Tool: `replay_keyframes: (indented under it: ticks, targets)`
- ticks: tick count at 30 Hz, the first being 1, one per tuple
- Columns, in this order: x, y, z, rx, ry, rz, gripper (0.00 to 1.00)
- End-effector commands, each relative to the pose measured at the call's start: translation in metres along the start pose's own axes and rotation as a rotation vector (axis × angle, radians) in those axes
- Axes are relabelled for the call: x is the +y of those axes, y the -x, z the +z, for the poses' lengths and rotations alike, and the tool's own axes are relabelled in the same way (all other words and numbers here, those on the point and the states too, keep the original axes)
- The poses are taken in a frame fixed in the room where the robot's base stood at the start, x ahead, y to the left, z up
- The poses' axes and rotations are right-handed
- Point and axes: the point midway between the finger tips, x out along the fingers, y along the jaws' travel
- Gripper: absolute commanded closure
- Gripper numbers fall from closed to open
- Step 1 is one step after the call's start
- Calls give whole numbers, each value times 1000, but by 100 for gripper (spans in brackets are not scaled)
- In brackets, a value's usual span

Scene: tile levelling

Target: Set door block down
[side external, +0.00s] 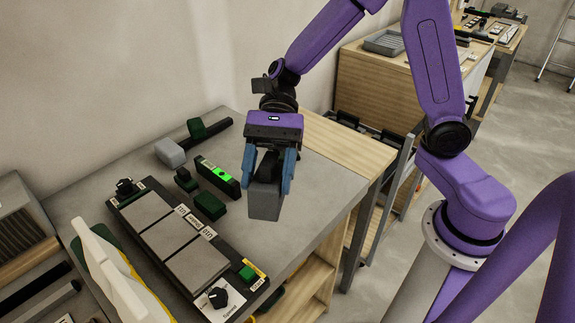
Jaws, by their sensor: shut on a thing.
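My gripper (268,178) has a purple body and two blue fingers and points down over the right part of the grey worktop (325,190). It is shut on a grey block (265,202), which I take to be the door block. The block hangs between the fingers with its lower part showing below them. Its upper part is partly hidden by the fingers. I cannot tell whether its underside touches the worktop.
Left of the block lie a dark green block (210,206), a black level with a bright green window (218,177) and a grey-headed mallet (170,153). A black frame with grey tiles (185,250) lies in front. The worktop's right edge is close.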

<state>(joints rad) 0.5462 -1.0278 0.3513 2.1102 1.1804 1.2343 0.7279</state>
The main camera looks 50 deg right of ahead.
Motion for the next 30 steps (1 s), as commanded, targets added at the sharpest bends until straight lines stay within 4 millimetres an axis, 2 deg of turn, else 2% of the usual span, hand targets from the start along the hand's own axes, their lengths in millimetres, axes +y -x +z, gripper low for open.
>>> replay_keyframes:
  ticks: [1, 8, 18, 24, 30]
  targets:
    - [-8, -4, 0, 12, 36, 63, 100]
    - [-28, -15, -16, 79, 212, 354, 100]
    - [-63, -14, -57, 171, 479, 714, 100]
    - [-76, -9, -72, 197, 563, 807, 100]
    - [-79, -10, -79, 203, 583, 828, 100]
